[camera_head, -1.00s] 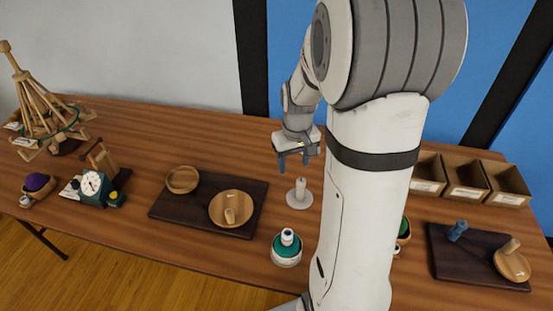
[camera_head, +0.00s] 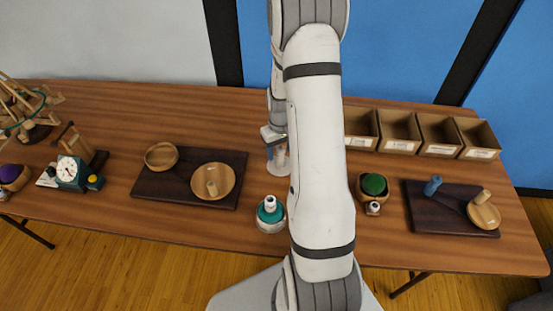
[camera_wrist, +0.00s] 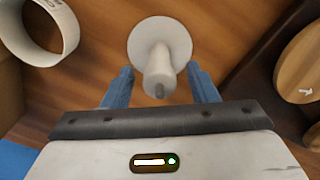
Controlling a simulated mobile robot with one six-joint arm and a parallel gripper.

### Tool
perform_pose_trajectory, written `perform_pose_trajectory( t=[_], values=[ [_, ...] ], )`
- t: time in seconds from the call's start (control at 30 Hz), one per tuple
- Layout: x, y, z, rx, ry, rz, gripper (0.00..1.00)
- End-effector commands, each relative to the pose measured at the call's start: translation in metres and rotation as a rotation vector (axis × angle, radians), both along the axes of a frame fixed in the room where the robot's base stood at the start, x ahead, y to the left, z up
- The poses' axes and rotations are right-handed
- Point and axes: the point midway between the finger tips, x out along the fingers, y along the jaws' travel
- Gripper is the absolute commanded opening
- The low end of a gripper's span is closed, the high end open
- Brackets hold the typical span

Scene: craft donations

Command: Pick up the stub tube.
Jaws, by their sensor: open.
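A pale upright tube-like post on a round white base (camera_wrist: 160,40) stands between my gripper's two blue fingers in the wrist view. It looks like the stub tube (camera_wrist: 158,72), though I cannot be sure of the name. My gripper (camera_wrist: 161,84) is open, with one finger on each side of the post and gaps visible. In the head view my gripper (camera_head: 276,150) is down at the post, partly hidden by my arm. The white base (camera_head: 279,170) shows just below the fingers.
A dark board (camera_head: 155,187) is to the left, and open boxes (camera_head: 398,146) stand to the right behind my arm.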

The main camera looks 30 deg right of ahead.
Motion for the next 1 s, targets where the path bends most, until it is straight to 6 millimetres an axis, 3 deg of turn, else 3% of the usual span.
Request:
perform_pose_trajectory(
  t=[0.33,0.9,1.0],
  values=[
    [-0.0002,-0.0006,-0.0099,0.0,-0.001,-0.001,0.53],
    [-0.0004,-0.0011,-0.0097,0.0,0.0,-0.002,0.07],
    [-0.0004,-0.0012,-0.0096,0.0,-0.001,-0.002,0.06]
  ],
)
